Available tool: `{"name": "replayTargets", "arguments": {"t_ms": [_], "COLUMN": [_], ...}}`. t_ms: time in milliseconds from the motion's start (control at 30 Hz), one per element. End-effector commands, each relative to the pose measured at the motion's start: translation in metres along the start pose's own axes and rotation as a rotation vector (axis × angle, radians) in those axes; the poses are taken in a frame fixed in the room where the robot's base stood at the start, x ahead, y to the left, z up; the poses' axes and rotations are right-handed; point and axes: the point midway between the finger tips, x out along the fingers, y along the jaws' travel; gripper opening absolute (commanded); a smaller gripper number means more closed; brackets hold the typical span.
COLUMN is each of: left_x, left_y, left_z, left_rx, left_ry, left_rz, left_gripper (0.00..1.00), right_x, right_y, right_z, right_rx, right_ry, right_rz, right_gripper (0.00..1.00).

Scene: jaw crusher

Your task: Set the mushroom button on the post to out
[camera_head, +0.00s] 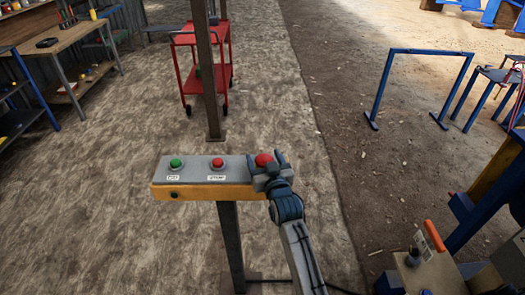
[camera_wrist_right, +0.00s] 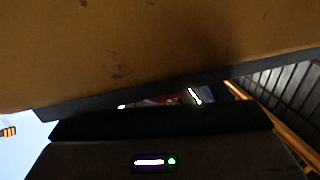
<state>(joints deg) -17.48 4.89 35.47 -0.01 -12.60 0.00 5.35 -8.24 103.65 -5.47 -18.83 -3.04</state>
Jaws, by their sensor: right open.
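The red mushroom button (camera_head: 263,160) sits at the right end of the control box (camera_head: 200,191) on the post (camera_head: 230,245). From the head view I cannot tell whether it is in or out. My right gripper (camera_head: 268,161) is open, with its fingers on either side of the mushroom button. Whether the fingers touch it is hidden. In the right wrist view the yellow side of the box (camera_wrist_right: 160,45) fills the upper part, and the button does not show. My left gripper is not in view.
A green button (camera_head: 176,162) and a smaller red button (camera_head: 217,162) are on the same box top, left of my gripper. A red cart (camera_head: 185,38) and a brown column (camera_head: 208,75) stand behind. A blue frame (camera_head: 425,52) stands right.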

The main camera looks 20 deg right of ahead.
Motion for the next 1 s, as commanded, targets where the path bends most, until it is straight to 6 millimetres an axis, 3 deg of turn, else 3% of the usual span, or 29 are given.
{"name": "replayTargets", "arguments": {"t_ms": [200,500,800,833,1000], "left_x": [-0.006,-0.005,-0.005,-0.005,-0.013], "left_y": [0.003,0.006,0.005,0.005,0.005], "left_z": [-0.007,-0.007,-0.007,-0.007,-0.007], "left_rx": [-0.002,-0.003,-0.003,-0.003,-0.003], "left_ry": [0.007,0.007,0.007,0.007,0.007], "left_rz": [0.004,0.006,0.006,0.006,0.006], "left_gripper": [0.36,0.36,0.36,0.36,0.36], "right_x": [0.019,0.021,0.021,0.021,0.021], "right_y": [0.000,0.000,0.000,0.000,0.000], "right_z": [-0.001,0.001,0.001,0.001,-0.008], "right_rx": [0.000,0.000,0.000,0.000,0.000], "right_ry": [0.000,-0.001,-0.001,-0.001,0.000], "right_rz": [0.000,0.000,0.000,0.000,0.000], "right_gripper": [0.69,0.69,0.10,0.06,0.06]}}
